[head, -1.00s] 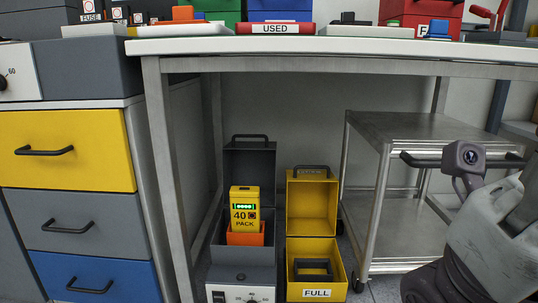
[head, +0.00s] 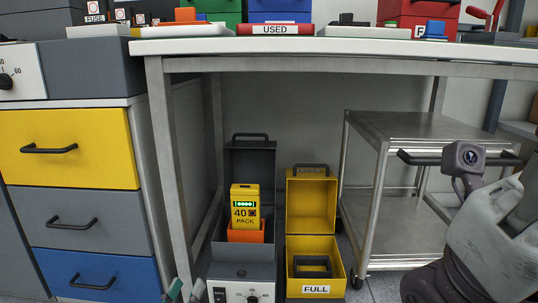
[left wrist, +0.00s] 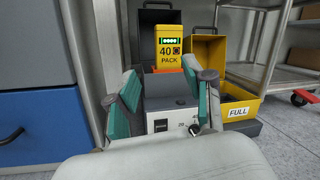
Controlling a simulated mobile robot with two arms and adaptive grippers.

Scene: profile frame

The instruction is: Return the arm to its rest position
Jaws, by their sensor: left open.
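My left gripper (head: 185,291) shows only by its teal fingertips at the bottom edge of the head view. In the left wrist view my left gripper (left wrist: 168,90) is open, with nothing between its teal-padded fingers. Beyond it, a yellow pack (head: 244,207) marked "40 PACK" stands upright in an orange holder (head: 246,236) on a grey unit with a dial; the pack (left wrist: 169,42) is apart from the fingers. My right arm is at the right of the head view, its fingers out of sight.
A yellow open box (head: 314,289) labelled FULL stands right of the grey unit. A metal cart (head: 405,125) is further right, near my right arm. Drawers (head: 70,150) line the left. A white table (head: 340,47) overhangs, its leg (head: 170,170) close to my left gripper.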

